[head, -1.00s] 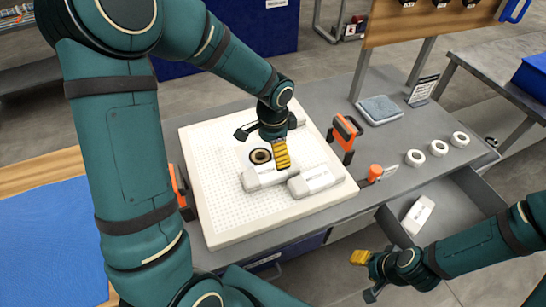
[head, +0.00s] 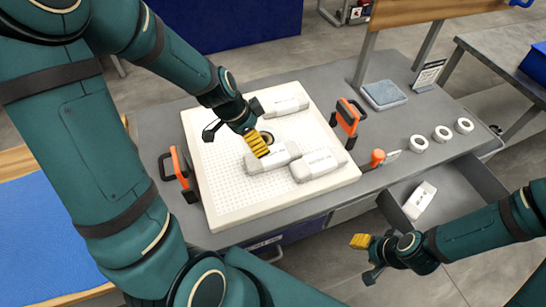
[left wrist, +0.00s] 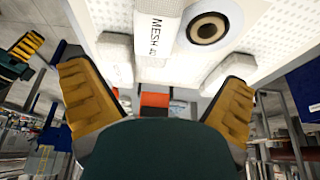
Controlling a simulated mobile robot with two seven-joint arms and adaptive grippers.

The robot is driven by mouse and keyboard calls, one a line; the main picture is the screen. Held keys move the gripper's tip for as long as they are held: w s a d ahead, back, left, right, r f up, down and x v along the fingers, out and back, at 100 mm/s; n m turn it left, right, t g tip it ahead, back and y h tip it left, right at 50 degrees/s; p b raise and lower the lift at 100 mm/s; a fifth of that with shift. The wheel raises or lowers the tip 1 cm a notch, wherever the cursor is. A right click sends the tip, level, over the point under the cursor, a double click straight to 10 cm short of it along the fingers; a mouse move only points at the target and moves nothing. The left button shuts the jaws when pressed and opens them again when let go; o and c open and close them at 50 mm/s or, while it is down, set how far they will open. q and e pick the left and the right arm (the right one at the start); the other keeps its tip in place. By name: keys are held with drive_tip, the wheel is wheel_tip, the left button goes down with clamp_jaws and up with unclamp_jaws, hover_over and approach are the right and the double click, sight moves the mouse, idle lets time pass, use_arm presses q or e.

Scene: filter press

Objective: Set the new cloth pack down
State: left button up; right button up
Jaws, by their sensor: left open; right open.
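Three white cloth packs lie on the white perforated plate (head: 222,190): one at the back (head: 288,106), one in the middle (head: 272,156) and one at the front right (head: 318,165). I cannot tell which is the new one. My left gripper (head: 250,138) is open over the plate, one yellow finger overlapping the middle pack in the head view. In the left wrist view its fingers (left wrist: 160,100) are spread and empty, with a pack marked "MESH" (left wrist: 160,25) beyond them. My right gripper (head: 364,256) is open and empty in front of the bench, near the open drawer.
A dark ringed hole (head: 268,137) is in the plate. Orange-black clamps stand left (head: 178,172) and right (head: 347,116) of it. The drawer (head: 448,199) holds a white pack (head: 420,200).

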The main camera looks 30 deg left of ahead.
sight(271, 154)
use_arm(q)
drive_tip(key=b+x, duration=0.1)
drive_tip(key=x, duration=0.6)
drive_tip(key=shift+b, duration=0.4)
drive_tip(key=x, duration=0.1)
drive_tip(key=b+x, duration=0.1)
drive_tip(key=x, duration=0.2)
drive_tip(key=shift+s+d+f, duration=0.3)
drive_tip(key=shift+d+f, duration=0.05)
drive_tip(key=shift+w+d+f+b, duration=0.1)
drive_tip(key=shift+w+f+b, duration=0.1)
drive_tip(key=shift+f+b, duration=0.15)
drive_tip(key=c, duration=1.3)
